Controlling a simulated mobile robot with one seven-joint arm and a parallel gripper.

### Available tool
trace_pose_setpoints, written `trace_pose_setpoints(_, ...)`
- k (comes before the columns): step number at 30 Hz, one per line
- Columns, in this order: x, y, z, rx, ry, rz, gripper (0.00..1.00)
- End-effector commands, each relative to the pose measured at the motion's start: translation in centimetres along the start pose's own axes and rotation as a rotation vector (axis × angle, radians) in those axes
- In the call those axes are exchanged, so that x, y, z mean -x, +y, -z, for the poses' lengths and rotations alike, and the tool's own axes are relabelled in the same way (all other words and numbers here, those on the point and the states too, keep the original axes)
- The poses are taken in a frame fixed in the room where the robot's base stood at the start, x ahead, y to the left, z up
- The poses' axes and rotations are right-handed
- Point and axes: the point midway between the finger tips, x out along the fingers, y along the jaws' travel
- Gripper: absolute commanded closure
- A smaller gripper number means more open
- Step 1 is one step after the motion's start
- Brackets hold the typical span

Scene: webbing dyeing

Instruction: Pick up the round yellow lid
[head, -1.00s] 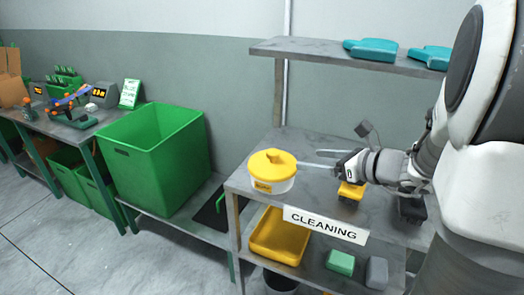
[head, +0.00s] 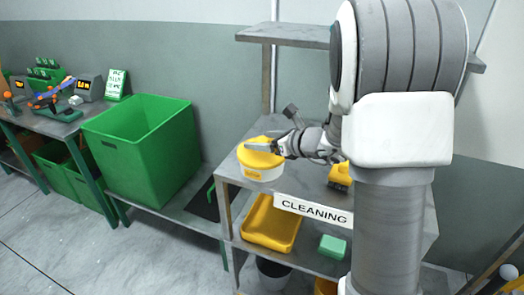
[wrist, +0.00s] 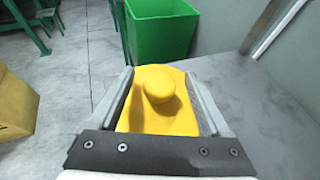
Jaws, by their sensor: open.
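In the wrist view the lid (wrist: 165,110) shows a raised round knob and lies between the two fingers. My gripper (head: 262,146) is open, with one finger on each side of the lid. In the head view its fingers overlap the lid's top. I cannot tell whether the fingers touch the lid.
A yellow tray (head: 271,224) and a green block (head: 332,246) are on the level below. A large green bin (head: 140,150) stands to the left.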

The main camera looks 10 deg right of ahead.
Motion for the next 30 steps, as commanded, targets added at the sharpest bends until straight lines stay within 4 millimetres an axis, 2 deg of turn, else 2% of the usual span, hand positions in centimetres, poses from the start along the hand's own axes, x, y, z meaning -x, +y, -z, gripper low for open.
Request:
trace_pose_setpoints(7, -0.25, 0.0, 0.01, 0.0, 0.0, 0.0, 0.19)
trace_pose_setpoints(8, -0.25, 0.0, 0.0, 0.0, 0.0, 0.0, 0.23)
trace_pose_setpoints(21, -0.22, 0.0, 0.0, 0.0, 0.0, 0.0, 1.0)
trace_pose_setpoints(30, -0.17, -0.01, -0.14, 0.0, -0.001, 0.0, 1.0)
